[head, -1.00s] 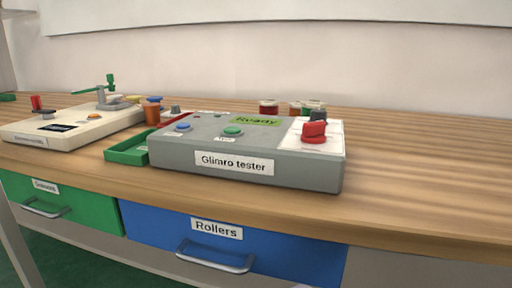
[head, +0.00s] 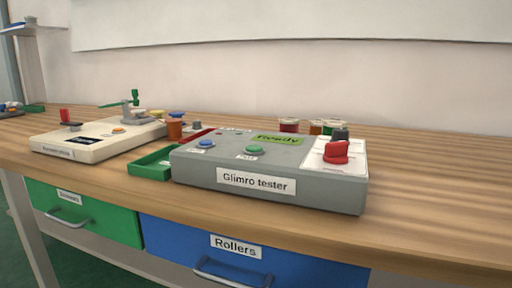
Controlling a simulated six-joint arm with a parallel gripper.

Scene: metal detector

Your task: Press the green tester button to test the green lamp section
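The grey Glimro tester box (head: 200,174) sits on the wooden workbench, right of centre in the head view. Its green button (head: 254,150) is on the top face, left of centre, and looks unpressed. A blue button (head: 205,144) is to its left. A green display (head: 278,139) behind the green button reads "Ready". A red knob (head: 336,152) sits on a white panel at the right end of the box. I cannot make out a green lamp section clearly. My gripper is not in view.
A cream device (head: 84,148) with an orange button stands to the left. A green tray (head: 151,162) lies between the devices. Several small jars stand behind the tester. Green and blue drawers (head: 193,246) are below. The bench (head: 440,190) is clear to the right.

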